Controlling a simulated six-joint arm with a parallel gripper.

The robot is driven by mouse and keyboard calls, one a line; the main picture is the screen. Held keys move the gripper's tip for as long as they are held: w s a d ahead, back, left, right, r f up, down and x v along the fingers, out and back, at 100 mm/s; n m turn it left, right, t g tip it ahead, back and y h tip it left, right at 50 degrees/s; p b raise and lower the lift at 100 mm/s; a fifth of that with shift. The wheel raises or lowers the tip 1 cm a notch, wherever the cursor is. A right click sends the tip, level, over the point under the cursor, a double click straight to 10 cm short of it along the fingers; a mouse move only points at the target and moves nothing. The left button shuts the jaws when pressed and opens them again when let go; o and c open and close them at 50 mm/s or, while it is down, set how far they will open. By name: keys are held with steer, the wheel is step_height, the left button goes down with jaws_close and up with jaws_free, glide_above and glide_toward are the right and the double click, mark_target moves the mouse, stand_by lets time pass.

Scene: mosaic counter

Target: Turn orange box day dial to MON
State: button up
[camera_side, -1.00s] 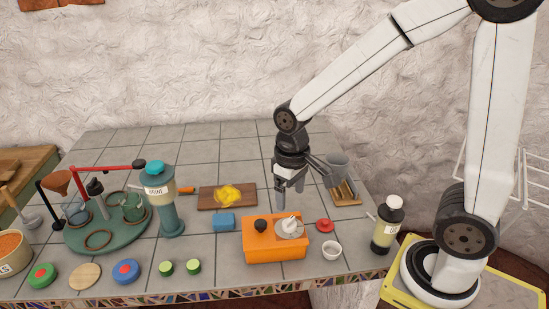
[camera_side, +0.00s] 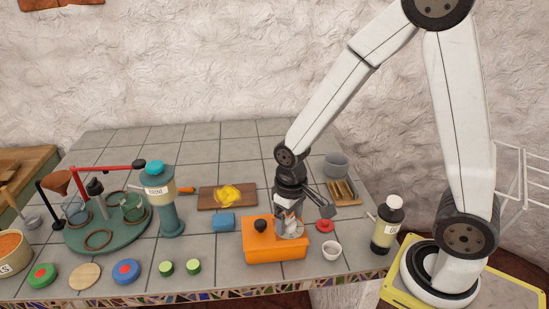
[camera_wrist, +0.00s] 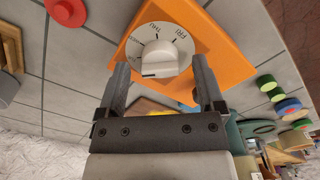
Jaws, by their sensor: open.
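The orange box (camera_side: 275,249) stands near the front edge of the counter, with a black knob (camera_side: 260,225) on the left of its top. Its pale day dial (camera_side: 293,235) is on the right of the top, partly hidden by my gripper (camera_side: 287,225). In the wrist view the dial (camera_wrist: 160,52) has a raised white grip, and lettering that looks like THU and FRI shows near its rim; MON cannot be made out. My gripper (camera_wrist: 160,68) is open, its two fingertips apart on either side of the dial's grip. Contact cannot be told.
A red disc (camera_side: 324,225) and a small white cup (camera_side: 332,250) stand right of the box. A dark bottle (camera_side: 387,225) is farther right. A blue block (camera_side: 224,222) and a board with yellow stuff (camera_side: 212,203) lie behind left. The teal grinder (camera_side: 169,205) stands farther left.

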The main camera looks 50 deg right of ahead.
steer(key=shift+f, duration=0.2)
jaws_close()
steer(key=shift+n, duration=0.9)
stand_by(0.3)
steer(key=shift+n, duration=3.7)
